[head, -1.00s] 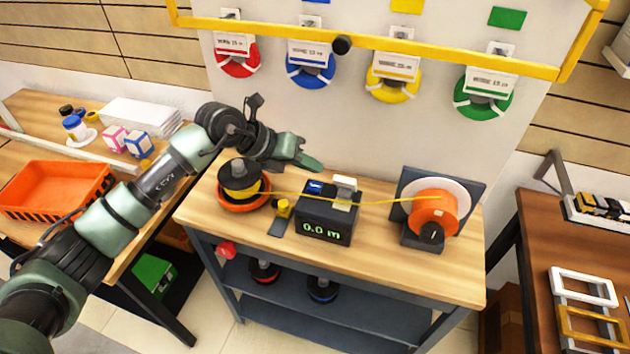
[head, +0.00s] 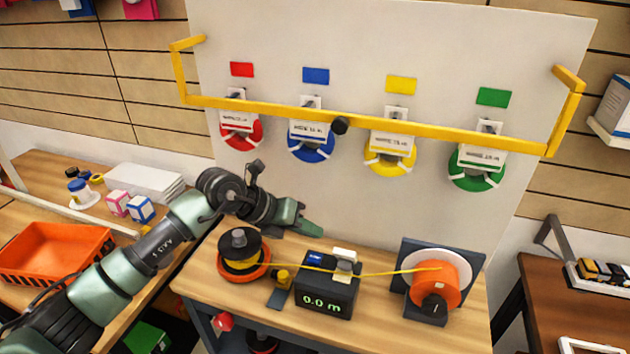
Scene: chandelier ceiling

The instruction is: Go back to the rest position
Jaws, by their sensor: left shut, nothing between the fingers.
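My left gripper (head: 309,228) is shut and empty. It hangs above the back of the wooden workbench (head: 390,325), in front of the white panel. Below and left of it stands a black spool with yellow cord (head: 239,250) on an orange base. The yellow cord runs right, over a black meter box (head: 326,296) reading 0.0 m, to an orange reel (head: 434,284) with a white disc. My right gripper is not in view.
A yellow rail (head: 380,128) crosses the white panel (head: 270,40), with red, blue, yellow and green coils hanging below it. An orange crate (head: 55,255) and small boxes (head: 128,206) sit on the left table. A brown table (head: 555,300) stands at right.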

